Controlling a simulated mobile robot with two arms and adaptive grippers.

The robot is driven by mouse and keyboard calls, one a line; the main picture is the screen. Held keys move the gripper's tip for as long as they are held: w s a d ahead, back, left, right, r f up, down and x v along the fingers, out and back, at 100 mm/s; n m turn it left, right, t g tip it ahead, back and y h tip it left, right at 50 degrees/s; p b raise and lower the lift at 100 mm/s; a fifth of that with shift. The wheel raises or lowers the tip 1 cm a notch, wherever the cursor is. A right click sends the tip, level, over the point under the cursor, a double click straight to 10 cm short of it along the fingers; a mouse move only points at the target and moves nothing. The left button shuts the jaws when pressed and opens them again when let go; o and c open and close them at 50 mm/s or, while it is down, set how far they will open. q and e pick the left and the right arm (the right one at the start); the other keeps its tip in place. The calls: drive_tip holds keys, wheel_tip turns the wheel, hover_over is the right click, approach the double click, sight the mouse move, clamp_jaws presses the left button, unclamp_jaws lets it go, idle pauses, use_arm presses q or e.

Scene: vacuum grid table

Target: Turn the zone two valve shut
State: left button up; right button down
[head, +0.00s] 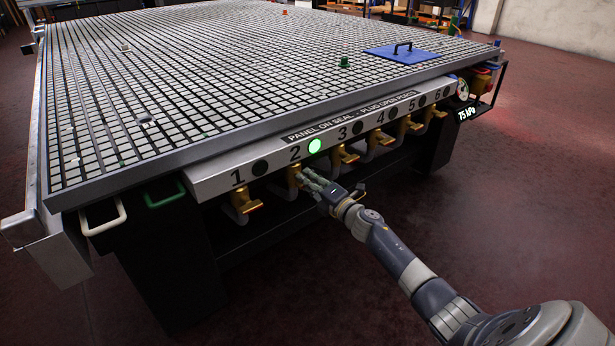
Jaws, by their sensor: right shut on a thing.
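The zone two valve (293,182) is a brass-coloured valve under the number 2 on the front panel (212,179) of the grid table. My right gripper (309,180) reaches in from the right and is shut on the zone two valve's handle. The fingers cover much of the handle, so I cannot tell its exact angle. The round lamp (315,146) beside the number 2 is lit green. My left gripper is not in view.
The zone one valve (243,203) is close on the left and the zone three valve (344,155) close on the right. Several more valves follow, with dark lamps. A display (467,114) reads 75 kPa. A blue plate (403,53) lies on the table grid (215,75).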

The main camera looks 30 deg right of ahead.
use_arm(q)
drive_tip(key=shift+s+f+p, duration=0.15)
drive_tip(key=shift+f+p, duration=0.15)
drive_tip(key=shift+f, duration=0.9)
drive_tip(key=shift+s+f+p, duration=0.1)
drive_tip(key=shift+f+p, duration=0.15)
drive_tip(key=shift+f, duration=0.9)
use_arm(e)
drive_tip(key=shift+f+m, duration=0.15)
drive_tip(key=shift+m, duration=1.35)
drive_tip(key=c, duration=1.7)
unclamp_jaws()
drive_tip(key=s, duration=0.8)
drive_tip(key=s+d, duration=0.1)
drive_tip(key=s, duration=0.3)
